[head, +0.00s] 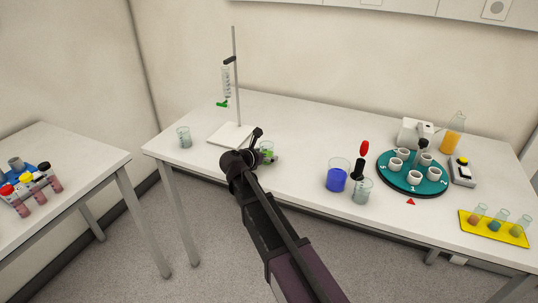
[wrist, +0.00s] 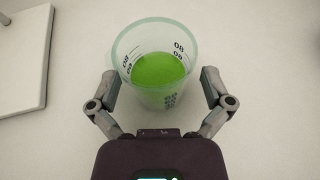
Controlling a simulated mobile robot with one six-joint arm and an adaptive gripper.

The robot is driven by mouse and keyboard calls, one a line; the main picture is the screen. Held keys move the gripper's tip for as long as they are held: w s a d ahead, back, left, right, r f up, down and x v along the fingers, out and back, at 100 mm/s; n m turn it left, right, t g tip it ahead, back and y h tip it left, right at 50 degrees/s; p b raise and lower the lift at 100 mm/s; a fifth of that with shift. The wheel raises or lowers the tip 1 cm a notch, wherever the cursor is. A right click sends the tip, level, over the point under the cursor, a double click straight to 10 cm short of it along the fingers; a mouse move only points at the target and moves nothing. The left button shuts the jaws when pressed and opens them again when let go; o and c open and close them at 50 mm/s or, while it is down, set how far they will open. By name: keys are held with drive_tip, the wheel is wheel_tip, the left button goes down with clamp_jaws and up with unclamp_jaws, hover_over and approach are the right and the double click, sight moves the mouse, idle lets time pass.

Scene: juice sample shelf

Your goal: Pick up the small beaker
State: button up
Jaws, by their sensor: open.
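A small clear beaker (wrist: 160,62) with green liquid stands upright on the white table in the wrist view, its graduation marks facing up toward me. In the head view the beaker (head: 267,147) is partly hidden behind my gripper (head: 259,145). My gripper (wrist: 160,80) is open, with one finger on each side of the beaker. A small gap seems to remain beside its wall, but I cannot tell exactly how close the fingers are.
A stand with a white base (head: 229,135) is just left of the beaker. An empty-looking beaker (head: 184,137) stands further left. To the right are a blue-filled beaker (head: 337,178), another beaker (head: 361,192), a teal carousel (head: 399,184) and a yellow rack (head: 489,232).

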sight(267, 145)
drive_tip(key=c, duration=1.1)
drive_tip(key=shift+r, duration=0.25)
drive_tip(key=shift+c, duration=0.2)
wheel_tip(267, 145, up, 3)
drive_tip(key=p, duration=0.3)
drive_tip(key=shift+s+r+p, duration=0.25)
drive_tip(key=shift+s+p, duration=0.05)
drive_tip(key=shift+p, duration=0.2)
drive_tip(key=s+r+p, duration=0.1)
drive_tip(key=s, duration=1.4)
drive_tip(key=shift+s+a, duration=0.2)
